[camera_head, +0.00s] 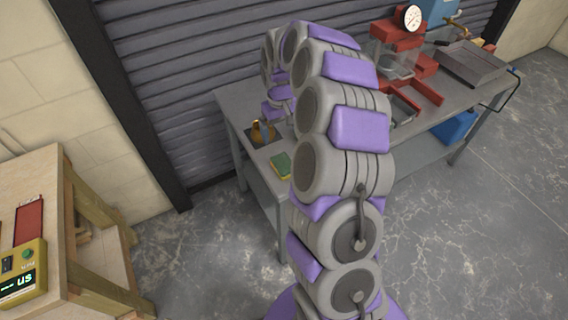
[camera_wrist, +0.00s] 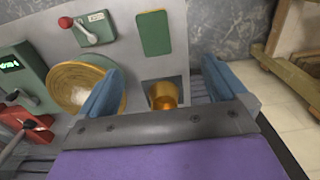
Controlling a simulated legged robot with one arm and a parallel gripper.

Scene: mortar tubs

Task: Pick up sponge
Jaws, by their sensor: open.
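The sponge (camera_head: 282,165) is a green block with a yellowish edge, lying flat near the front left corner of the grey table. In the wrist view the sponge (camera_wrist: 155,34) lies at the top centre, beyond my fingertips and apart from them. My gripper (camera_wrist: 161,70) is open, with its two blue fingers spread and nothing held. It points down over the table. A brass cup (camera_wrist: 163,95) shows between the fingers, nearer to the palm than the sponge. In the head view my arm hides much of the table, and my fingertips cannot be made out.
The brass cup (camera_head: 262,134) stands behind the sponge. A round yellow bowl (camera_wrist: 72,84), a red-knobbed lever (camera_wrist: 88,32) and a green display box (camera_wrist: 18,68) are left in the wrist view. A red press (camera_head: 400,50) and grey tray (camera_head: 470,62) stand farther right. A wooden bench (camera_head: 40,190) is at left.

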